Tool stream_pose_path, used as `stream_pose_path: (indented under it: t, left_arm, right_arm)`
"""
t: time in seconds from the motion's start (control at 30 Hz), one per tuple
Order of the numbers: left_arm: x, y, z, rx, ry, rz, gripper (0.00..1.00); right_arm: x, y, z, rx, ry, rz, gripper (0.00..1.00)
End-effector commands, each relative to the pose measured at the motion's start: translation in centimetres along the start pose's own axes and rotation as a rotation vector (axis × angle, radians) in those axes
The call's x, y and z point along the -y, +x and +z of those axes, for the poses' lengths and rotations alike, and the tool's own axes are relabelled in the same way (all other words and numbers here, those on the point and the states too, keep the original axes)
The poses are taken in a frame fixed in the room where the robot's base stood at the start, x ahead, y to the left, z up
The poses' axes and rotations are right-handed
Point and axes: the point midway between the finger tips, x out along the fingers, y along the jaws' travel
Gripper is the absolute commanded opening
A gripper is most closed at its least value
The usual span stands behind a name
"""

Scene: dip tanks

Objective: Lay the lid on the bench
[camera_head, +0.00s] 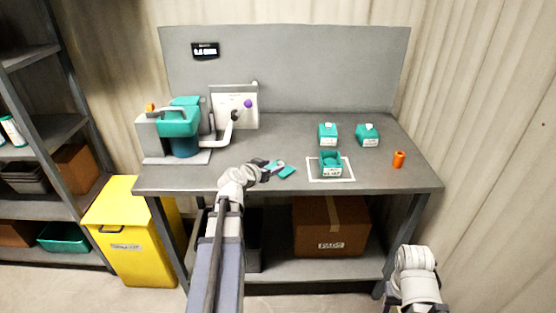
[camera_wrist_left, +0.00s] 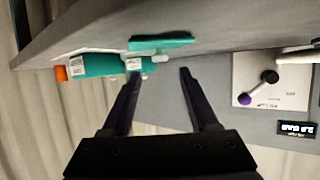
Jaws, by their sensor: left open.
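The teal lid (camera_head: 287,171) lies flat on the bench (camera_head: 300,140) near its front edge, left of the white-framed mat. In the left wrist view the lid (camera_wrist_left: 162,42) shows edge-on with its small pale knob, just beyond the fingertips. My left gripper (camera_head: 270,168) is beside the lid in the head view. In the wrist view its jaws (camera_wrist_left: 159,74) are apart, with nothing between them. An open teal tank (camera_head: 330,170) stands on the white-framed mat (camera_head: 347,177). My right arm shows at lower right, but its fingers do not show.
An orange cylinder (camera_head: 398,159) is at the right. A teal machine (camera_head: 180,122) and a lever panel (camera_head: 240,105) with a purple knob fill the left. A yellow bin (camera_head: 130,235) stands left of the bench.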

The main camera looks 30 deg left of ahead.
Motion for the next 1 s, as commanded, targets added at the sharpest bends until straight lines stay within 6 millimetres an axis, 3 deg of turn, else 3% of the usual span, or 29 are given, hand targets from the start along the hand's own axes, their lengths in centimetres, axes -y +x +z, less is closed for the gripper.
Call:
stream_pose_path:
  t: [0.03,0.1,0.3,0.77,0.87,0.97,1.0]
  left_arm:
    - [-0.1,-1.5,-0.2,0.000,-0.001,-0.002,0.60]
    - [-0.1,-2.7,-0.2,0.000,-0.001,-0.002,0.60]
    - [0.0,-4.8,-0.1,0.000,-0.001,-0.002,0.60]
    - [-0.1,-5.2,0.1,0.002,0.001,0.003,0.60]
    - [-2.4,-4.6,0.5,0.033,0.006,0.047,0.60]
    - [-7.8,-3.4,1.9,0.126,0.019,0.152,0.60]
    - [-10.7,-3.1,2.8,0.182,0.026,0.204,0.60]
  right_arm:
    - [-0.1,-0.8,0.0,0.000,0.000,0.000,0.50]
    - [-0.1,-1.2,0.1,0.000,0.000,0.000,0.50]
    - [-0.2,-1.9,0.1,0.000,0.000,0.000,0.50]
    - [-0.2,-2.0,0.1,0.000,0.000,0.000,0.50]
    - [-0.2,-2.0,0.1,0.000,0.000,0.000,0.50]
    - [-0.2,-2.0,0.1,0.000,0.000,0.000,0.50]
    - [-0.2,-2.0,0.1,0.000,0.000,0.000,0.50]
